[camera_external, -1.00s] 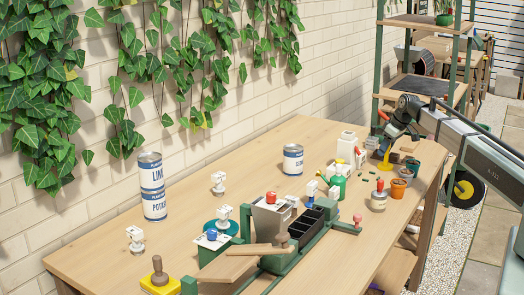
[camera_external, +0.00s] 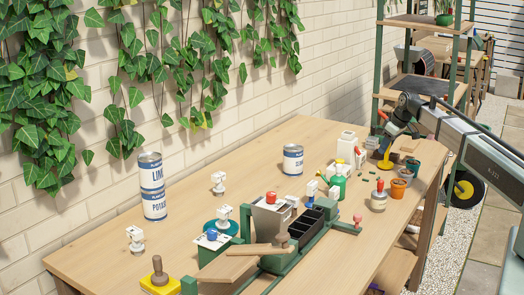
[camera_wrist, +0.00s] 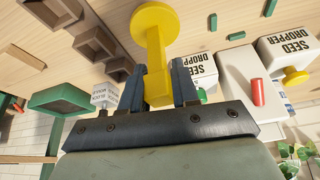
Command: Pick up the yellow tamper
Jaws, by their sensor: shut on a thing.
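The yellow tamper (camera_wrist: 154,35) has a round flat end and a straight handle. In the wrist view my gripper (camera_wrist: 152,84) is shut on its handle, one dark finger on each side. In the external view the tamper's yellow end (camera_external: 385,164) shows at the far end of the workbench, below my gripper (camera_external: 386,143). The round end is at or just above the bench top; I cannot tell whether it touches. My gripper hides part of the handle.
White seed dropper boxes (camera_wrist: 287,45) stand close to the right of the tamper in the wrist view.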

